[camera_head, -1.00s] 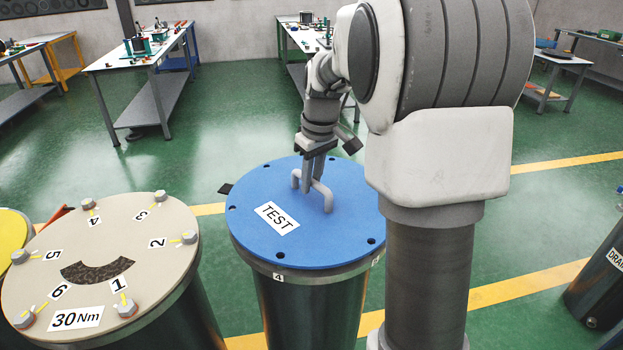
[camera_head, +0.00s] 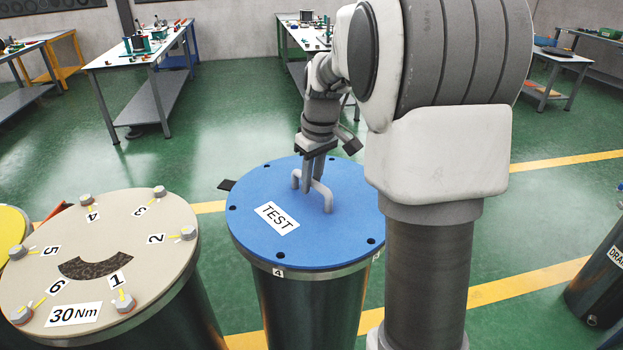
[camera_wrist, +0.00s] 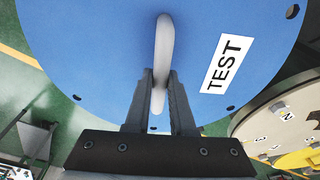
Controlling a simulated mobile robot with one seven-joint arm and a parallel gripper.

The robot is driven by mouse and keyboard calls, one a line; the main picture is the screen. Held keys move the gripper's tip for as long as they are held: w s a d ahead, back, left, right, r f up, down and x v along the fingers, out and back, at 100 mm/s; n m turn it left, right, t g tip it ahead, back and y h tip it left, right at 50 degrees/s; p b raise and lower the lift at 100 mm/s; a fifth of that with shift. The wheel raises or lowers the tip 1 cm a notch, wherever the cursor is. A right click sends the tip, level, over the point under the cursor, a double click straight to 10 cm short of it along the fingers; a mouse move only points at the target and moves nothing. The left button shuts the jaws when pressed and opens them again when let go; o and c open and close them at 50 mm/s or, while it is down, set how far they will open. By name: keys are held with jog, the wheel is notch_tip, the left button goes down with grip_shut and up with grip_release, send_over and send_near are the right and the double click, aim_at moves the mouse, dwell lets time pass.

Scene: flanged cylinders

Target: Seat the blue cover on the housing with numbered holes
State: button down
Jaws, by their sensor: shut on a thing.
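The blue cover (camera_head: 317,240) is a round plate with a TEST label, rim holes and a grey handle (camera_head: 326,196). It lies level over the dark cylindrical housing (camera_head: 310,305), whose flange carries number tags, a 4 among them. I cannot tell whether the cover rests fully on the flange or whether the holes line up. My gripper (camera_head: 311,187) is shut on the handle from above. In the wrist view the fingers (camera_wrist: 160,88) straddle the handle (camera_wrist: 164,45), and the blue cover (camera_wrist: 95,50) fills most of the picture.
A beige-topped cylinder (camera_head: 130,219) with several bolts and a 30 Nm label stands to the left. A yellow-topped one (camera_head: 10,228) is at the left edge. A dark DRAIN cylinder (camera_head: 598,285) stands at the right. Workbenches (camera_head: 140,52) are at the back.

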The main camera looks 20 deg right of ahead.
jog(key=c, duration=0.7)
grip_release()
jog(key=shift+f, duration=0.1)
jog(key=shift+s+f, duration=0.1)
jog(key=shift+s+d+r+p, duration=0.1)
jog(key=shift+s+r+p, duration=0.1)
jog(key=shift+r+p, duration=1.35)
jog(key=shift+s+d+r+p, duration=0.15)
jog(key=shift+r+p, duration=0.75)
jog(key=shift+r, duration=1.1)
jog(key=shift+s, duration=0.1)
jog(key=shift+a, duration=0.1)
